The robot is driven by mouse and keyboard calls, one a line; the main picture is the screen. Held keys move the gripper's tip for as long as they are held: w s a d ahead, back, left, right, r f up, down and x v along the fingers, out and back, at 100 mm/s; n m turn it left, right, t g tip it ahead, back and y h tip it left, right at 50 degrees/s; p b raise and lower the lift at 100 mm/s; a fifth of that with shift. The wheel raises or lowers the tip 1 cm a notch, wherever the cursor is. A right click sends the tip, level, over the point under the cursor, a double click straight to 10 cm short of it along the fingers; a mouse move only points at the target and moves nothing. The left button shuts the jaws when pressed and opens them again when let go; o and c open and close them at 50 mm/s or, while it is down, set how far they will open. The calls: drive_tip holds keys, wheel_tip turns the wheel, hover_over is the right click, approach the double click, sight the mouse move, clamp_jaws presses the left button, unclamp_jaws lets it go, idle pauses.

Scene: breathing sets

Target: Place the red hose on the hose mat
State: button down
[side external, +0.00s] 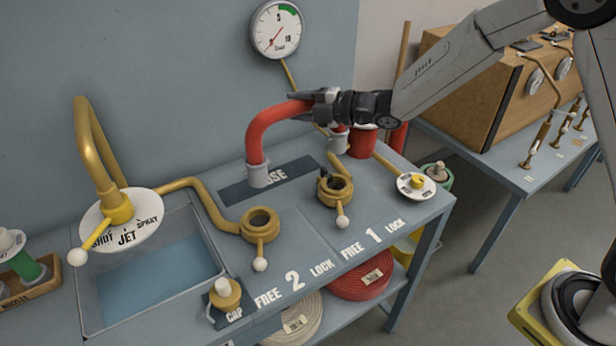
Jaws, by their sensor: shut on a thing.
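The red hose (264,128) is a bent red tube with a grey collar at each visible end. My gripper (318,104) is shut on the top of its bend. The hose's left end points down at the dark hose mat (298,170), which bears partly covered white lettering. Its other collar (339,139) shows below my gripper, beyond the mat's right end. I cannot tell whether the left end touches the mat or hangs just above it.
Two brass ring couplings with levers, the left one (260,223) and the right one (335,187), stand in front of the mat. A brass spout (98,150) rises by a sink at left. A red container (362,143) stands close behind my gripper. A gauge (276,29) hangs above.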

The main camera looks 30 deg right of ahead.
drive_tip(key=w+a+f, duration=0.2)
drive_tip(key=w+f, duration=0.6)
drive_tip(key=w, duration=0.3)
drive_tip(key=shift+a, duration=0.15)
drive_tip(key=shift+w+f, duration=0.15)
drive_tip(key=shift+f, duration=0.05)
drive_tip(key=shift+w+f, duration=0.2)
drive_tip(key=shift+f, duration=1.6)
drive_tip(key=shift+c, duration=1.1)
unclamp_jaws()
drive_tip(key=shift+f, duration=0.2)
